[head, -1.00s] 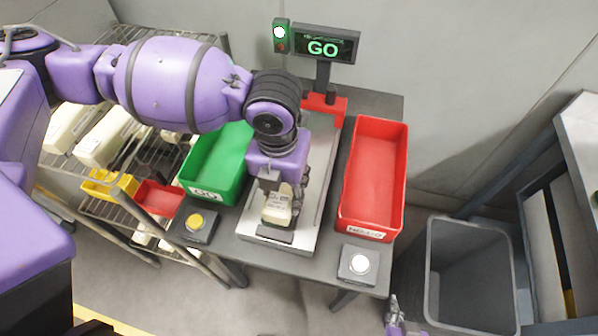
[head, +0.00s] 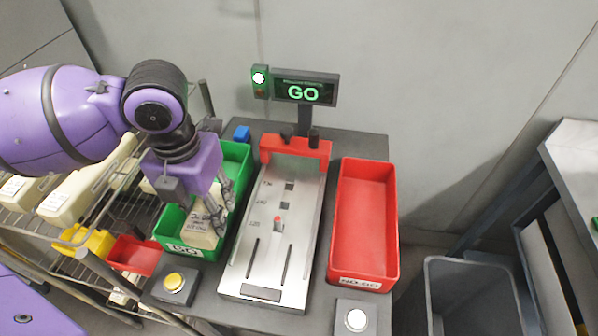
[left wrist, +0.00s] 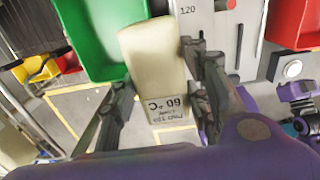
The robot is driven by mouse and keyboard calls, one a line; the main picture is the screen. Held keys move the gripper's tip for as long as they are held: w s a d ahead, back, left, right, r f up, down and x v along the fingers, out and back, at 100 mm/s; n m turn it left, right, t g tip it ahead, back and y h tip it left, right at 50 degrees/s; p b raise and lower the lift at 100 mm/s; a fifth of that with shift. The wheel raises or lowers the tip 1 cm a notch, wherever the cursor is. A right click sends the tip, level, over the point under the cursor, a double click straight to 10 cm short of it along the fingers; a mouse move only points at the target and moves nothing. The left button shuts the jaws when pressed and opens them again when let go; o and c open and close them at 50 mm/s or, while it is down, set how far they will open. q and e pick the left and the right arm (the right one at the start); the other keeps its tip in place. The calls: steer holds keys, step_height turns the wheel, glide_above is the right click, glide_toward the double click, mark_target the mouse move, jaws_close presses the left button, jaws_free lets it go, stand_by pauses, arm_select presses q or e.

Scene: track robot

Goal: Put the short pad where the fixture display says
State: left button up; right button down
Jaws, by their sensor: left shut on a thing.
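The display (head: 303,92) reads GO in green, and the lamp beside it (head: 259,78) is lit at the top. My left gripper (head: 208,208) is shut on the short pad (head: 201,233), a cream block. In the head view the pad overlaps the front right of the green GO bin (head: 235,160); its height over the rim is unclear. In the left wrist view the pad (left wrist: 155,60) sits between the fingers, its label upside down, beside the green bin (left wrist: 88,45). My right gripper (left wrist: 298,92) seems to show at that view's right edge, its fingers unclear.
The metal fixture (head: 262,255) with its red bridge (head: 295,148) is empty. The red NO-GO bin (head: 365,215) is empty. A yellow button (head: 174,282) and a white button (head: 356,319) stand in front. A wire rack with several pads is left; a grey bin (head: 470,300) is right.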

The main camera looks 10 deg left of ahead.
arm_select(q)
steer(key=w+a+f, duration=0.2)
steer(key=w+f, duration=0.1)
steer(key=w+a+f, duration=0.2)
steer(key=w+f, duration=0.1)
steer(key=w, duration=0.1)
steer(key=w+a+f+b, duration=0.1)
steer(key=w+a+f, duration=0.1)
steer(key=w+f, duration=0.1)
steer(key=shift+w+a, duration=0.2)
steer(key=shift+w, duration=0.25)
steer(key=shift+w+a+f, duration=0.15)
steer(key=shift+w+f, duration=0.1)
steer(key=shift+f, duration=0.05)
steer(key=f, duration=0.3)
steer(key=shift+w+a+f, duration=0.1)
steer(key=shift+w+f, duration=0.1)
steer(key=shift+f, duration=0.15)
